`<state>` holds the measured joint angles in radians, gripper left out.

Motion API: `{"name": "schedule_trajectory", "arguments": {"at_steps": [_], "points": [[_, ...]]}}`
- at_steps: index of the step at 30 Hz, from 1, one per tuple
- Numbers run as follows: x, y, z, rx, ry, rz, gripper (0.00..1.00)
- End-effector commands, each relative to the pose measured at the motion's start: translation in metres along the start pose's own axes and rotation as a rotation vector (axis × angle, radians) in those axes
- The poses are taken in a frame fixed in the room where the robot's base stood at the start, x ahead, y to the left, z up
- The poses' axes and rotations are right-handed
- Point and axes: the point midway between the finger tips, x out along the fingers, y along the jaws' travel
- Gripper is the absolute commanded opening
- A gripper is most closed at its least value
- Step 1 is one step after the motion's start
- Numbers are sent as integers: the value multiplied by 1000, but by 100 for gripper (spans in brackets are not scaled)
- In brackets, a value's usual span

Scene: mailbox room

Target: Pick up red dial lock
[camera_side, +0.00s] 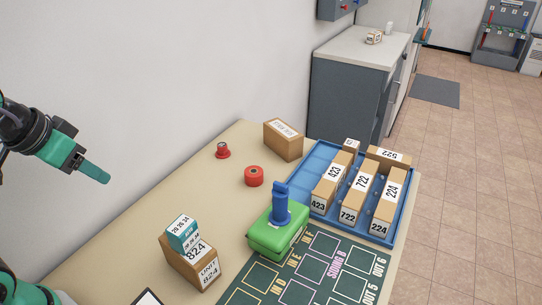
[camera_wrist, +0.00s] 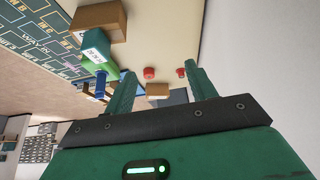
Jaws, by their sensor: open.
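Two small red items stand on the tan table near the wall. One is a squat red cylinder with a dark centre on top (camera_side: 254,176); the other is a smaller red piece with a raised knob (camera_side: 222,151). I cannot tell for certain which is the dial lock. In the wrist view the squat cylinder (camera_wrist: 149,72) shows between my fingers and the knobbed piece (camera_wrist: 181,72) shows close to the right finger. My gripper (camera_wrist: 159,68) is open and empty. In the side view its green finger (camera_side: 95,172) is raised at the left, well away from both.
A green block with a blue handle (camera_side: 275,231) stands right of the red items. A blue tray (camera_side: 316,160) holds several numbered boxes. A brown box (camera_side: 283,140) stands behind; another box (camera_side: 188,266) with a teal box (camera_side: 183,233) on it is nearer. A wall borders the table.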

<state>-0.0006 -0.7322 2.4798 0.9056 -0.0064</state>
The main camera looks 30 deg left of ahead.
Motion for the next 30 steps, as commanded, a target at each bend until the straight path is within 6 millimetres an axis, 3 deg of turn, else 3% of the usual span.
{"name": "schedule_trajectory", "arguments": {"at_steps": [5,17,30], "points": [[-4,-1,-20,-23,-18,-2,56],[-6,-4,-98,-118,-81,-11,56],[17,-9,-184,-227,-153,-27,56]]}}
